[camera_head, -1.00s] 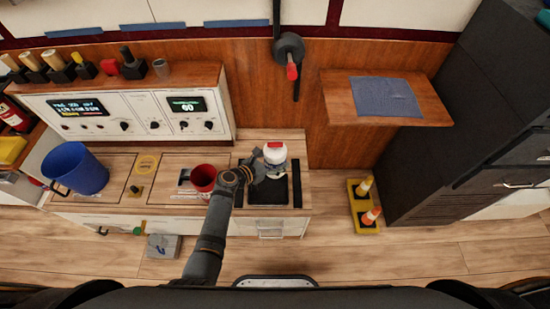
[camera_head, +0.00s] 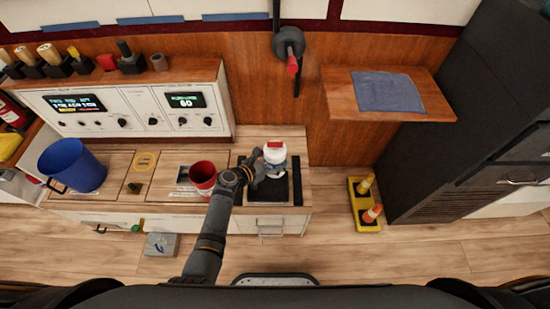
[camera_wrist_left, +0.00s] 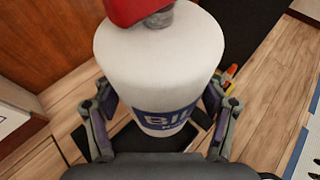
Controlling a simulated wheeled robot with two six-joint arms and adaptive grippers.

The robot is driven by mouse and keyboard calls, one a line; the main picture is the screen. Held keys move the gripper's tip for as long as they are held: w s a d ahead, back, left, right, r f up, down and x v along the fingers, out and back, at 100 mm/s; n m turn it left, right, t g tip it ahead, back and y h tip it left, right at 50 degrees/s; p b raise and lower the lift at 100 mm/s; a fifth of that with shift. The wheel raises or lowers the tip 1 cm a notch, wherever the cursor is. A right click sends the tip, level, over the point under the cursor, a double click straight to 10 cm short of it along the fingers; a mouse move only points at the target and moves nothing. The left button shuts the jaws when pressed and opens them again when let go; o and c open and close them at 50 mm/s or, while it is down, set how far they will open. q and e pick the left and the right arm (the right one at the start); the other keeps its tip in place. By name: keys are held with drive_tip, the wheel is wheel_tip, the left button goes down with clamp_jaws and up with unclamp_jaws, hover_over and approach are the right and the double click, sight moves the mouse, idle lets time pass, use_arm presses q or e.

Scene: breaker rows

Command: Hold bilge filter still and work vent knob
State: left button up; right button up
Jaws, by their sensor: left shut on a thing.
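The bilge filter (camera_head: 274,157) is a white canister with a blue label and a red knob (camera_head: 275,145) on top. It stands on a black mat (camera_head: 268,195) on the counter. In the left wrist view the canister (camera_wrist_left: 160,70) fills the middle, its label partly reading "BI", with the red top (camera_wrist_left: 130,10) cut off by the upper edge. My left gripper (camera_head: 257,172) has its fingers on both sides of the canister and is shut on it. I cannot tell whether the red top is the vent knob. My right gripper is not in view.
A red cup (camera_head: 203,178) stands just left of my left gripper, and a blue bucket (camera_head: 74,166) farther left. A wooden shelf (camera_head: 430,103) juts out at the right. A wall lever (camera_head: 290,55) hangs above the filter.

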use_arm(q)
wheel_tip(320, 180, down, 11)
drive_tip(key=b, duration=0.9)
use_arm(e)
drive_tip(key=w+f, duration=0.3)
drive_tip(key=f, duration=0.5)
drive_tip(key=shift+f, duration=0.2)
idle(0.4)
use_arm(q)
drive_tip(key=shift+f+b, duration=0.2)
drive_tip(key=shift+b, duration=0.1)
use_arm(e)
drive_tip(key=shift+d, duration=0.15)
use_arm(q)
wheel_tip(320, 180, down, 2)
drive_tip(key=shift+f+b, duration=0.25)
drive_tip(key=shift+b, duration=0.8)
drive_tip(key=shift+f, duration=0.2)
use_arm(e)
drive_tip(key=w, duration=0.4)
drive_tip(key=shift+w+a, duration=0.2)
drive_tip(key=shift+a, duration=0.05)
use_arm(q)
drive_tip(key=shift+f+b, duration=0.15)
drive_tip(key=shift+b, duration=0.15)
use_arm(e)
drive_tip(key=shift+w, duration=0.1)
